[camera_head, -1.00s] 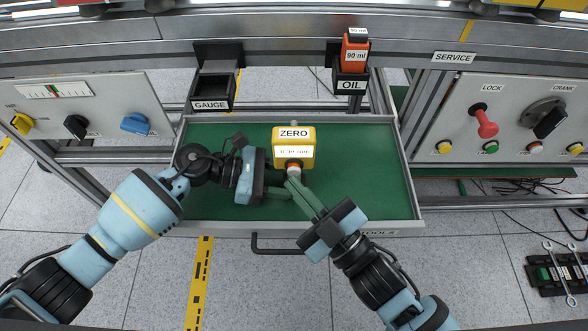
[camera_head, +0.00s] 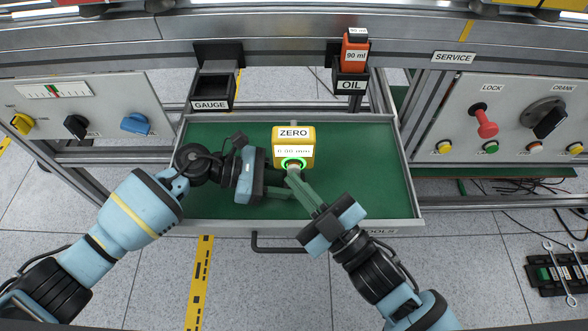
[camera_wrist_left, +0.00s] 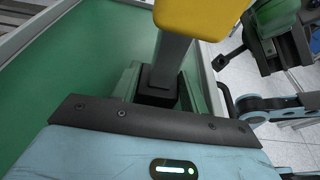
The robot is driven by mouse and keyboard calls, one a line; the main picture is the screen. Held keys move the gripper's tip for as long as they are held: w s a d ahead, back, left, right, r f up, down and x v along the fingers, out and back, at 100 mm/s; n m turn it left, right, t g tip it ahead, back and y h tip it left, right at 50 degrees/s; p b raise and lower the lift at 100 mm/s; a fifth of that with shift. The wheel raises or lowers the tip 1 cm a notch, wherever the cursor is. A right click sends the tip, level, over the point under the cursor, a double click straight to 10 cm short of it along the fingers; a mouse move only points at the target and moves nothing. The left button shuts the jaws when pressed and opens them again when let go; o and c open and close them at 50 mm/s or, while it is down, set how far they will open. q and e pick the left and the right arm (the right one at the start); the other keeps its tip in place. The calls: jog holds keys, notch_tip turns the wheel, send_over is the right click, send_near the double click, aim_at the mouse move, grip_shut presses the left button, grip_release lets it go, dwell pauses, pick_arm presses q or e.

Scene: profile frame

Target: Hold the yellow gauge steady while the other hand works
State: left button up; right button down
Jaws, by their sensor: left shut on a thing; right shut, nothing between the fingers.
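The yellow gauge (camera_head: 294,134) stands in the green-lined drawer, with a "ZERO" label on top and a display that appears to read 0.00 mm. A green ring glows around the button (camera_head: 293,164) on its front. My left gripper (camera_head: 285,188) is shut on the gauge's lower part, mostly hidden in the head view. In the left wrist view the yellow body (camera_wrist_left: 205,15) sits above a grey stem between the fingers. My right gripper (camera_head: 293,176) is shut and empty, its tips at or just in front of the button; contact is unclear.
The drawer (camera_head: 380,165) has free green floor on the right and far left. An empty holder labelled GAUGE (camera_head: 212,95) and an orange oil bottle (camera_head: 355,55) in its OIL holder stand behind. Control panels (camera_head: 505,120) flank the drawer. Wrenches (camera_head: 560,265) lie at lower right.

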pick_arm(q)
jog(key=shift+s+f, duration=0.1)
pick_arm(e)
jog(key=shift+s, duration=0.85)
jog(key=shift+s, duration=0.1)
jog(key=shift+s, duration=2.4)
pick_arm(q)
jog(key=o, duration=0.8)
jog(key=shift+o, duration=0.2)
jog(key=v, duration=1.2)
